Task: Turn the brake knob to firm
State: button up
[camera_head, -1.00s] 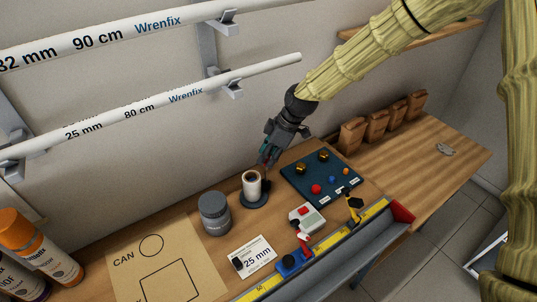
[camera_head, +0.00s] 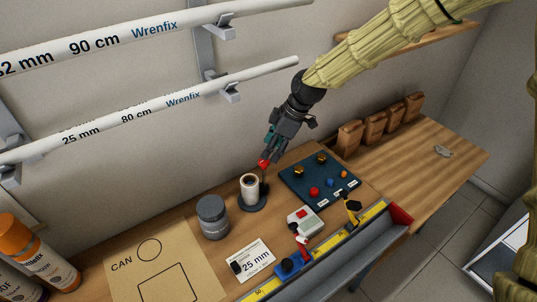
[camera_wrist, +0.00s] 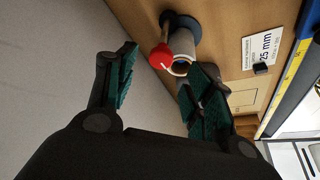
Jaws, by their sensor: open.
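A white roll (camera_head: 250,185) stands on a round dark base (camera_head: 252,203) near the wall. A red ball-shaped knob (camera_head: 264,163) shows above it, just below my gripper (camera_head: 270,148). In the wrist view the red knob (camera_wrist: 160,57) lies ahead between the teal-padded fingers of my gripper (camera_wrist: 170,60), with the roll (camera_wrist: 182,43) behind it. The fingers are spread and hold nothing; I cannot tell whether either touches the knob. No firm marking or knob setting can be read.
A dark blue board (camera_head: 318,180) with coloured knobs and brass parts lies to the right. A grey jar (camera_head: 212,217) stands to the left. A white box with a red button (camera_head: 304,221) and a yellow rule (camera_head: 330,240) are in front. Pipes (camera_head: 150,110) hang on the wall.

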jog(key=v, duration=0.6)
jog(key=shift+d+r, duration=0.2)
jog(key=shift+r, duration=0.2)
